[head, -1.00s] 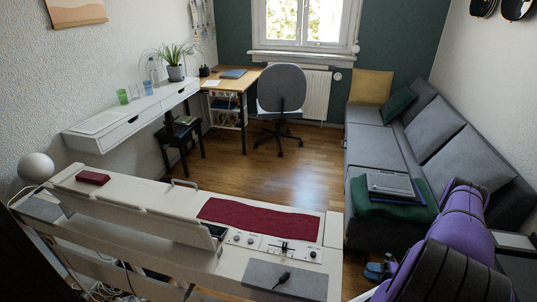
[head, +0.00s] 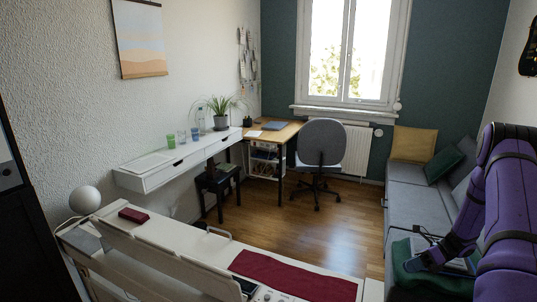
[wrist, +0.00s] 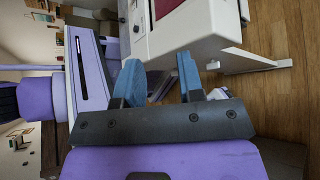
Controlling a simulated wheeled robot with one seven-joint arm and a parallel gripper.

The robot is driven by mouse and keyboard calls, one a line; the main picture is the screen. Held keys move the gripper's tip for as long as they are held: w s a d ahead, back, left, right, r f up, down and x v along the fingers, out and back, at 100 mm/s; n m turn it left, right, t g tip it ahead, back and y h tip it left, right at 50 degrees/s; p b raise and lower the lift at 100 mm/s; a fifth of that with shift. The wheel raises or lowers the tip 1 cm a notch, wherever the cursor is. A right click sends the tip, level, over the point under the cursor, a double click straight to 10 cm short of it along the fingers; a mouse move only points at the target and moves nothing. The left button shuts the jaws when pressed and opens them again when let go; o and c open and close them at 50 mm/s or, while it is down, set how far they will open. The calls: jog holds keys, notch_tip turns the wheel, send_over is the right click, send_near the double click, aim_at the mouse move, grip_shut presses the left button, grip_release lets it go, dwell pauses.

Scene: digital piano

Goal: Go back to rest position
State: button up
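My gripper (wrist: 159,68) shows in the wrist view with its two blue fingers spread apart and nothing held between them. My purple arm (head: 510,215) fills the right side of the head view, in front of the sofa. Its lower end reaches left over the sofa's near end, and the fingers are not clear there. The white digital piano (head: 130,255) stands at the lower left of the head view. Its white body (wrist: 190,30) also shows in the wrist view, beyond the fingertips.
A dark red cloth (head: 290,274) lies on the piano, with a small red box (head: 134,215) and round lamp (head: 85,199) to the left. The grey sofa (head: 408,195) runs along the right. An office chair (head: 321,145) stands behind. Wooden floor (head: 300,232) lies open between.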

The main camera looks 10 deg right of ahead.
jog(key=a+r+n+g+h, duration=0.1)
jog(key=a+r+n+h, duration=0.2)
jog(key=a+r+n, duration=0.5)
jog(key=a+r+n+g+h, duration=0.15)
jog(key=a+r, duration=0.25)
jog(key=r, duration=0.9)
jog(key=a+r+n+g+h, duration=0.1)
jog(key=a+r+n+h, duration=0.2)
jog(key=a+r+n, duration=0.5)
jog(key=s+a+r+n+t+h, duration=0.1)
jog(key=s+a+r+n+t, duration=0.1)
jog(key=s, duration=0.5)
jog(key=s+a+r+n+t+h, duration=0.2)
jog(key=s+a+r+n, duration=0.2)
jog(key=s+r+n, duration=0.2)
jog(key=s+a+r+n+t+h, duration=0.2)
jog(key=s+a+r+n+t, duration=0.1)
jog(key=s+r, duration=0.4)
jog(key=shift+s+a+n, duration=0.6)
jog(key=shift+s+n, duration=0.05)
jog(key=shift+s, duration=0.1)
jog(key=shift+r+h, duration=0.1)
jog(key=shift+h, duration=0.15)
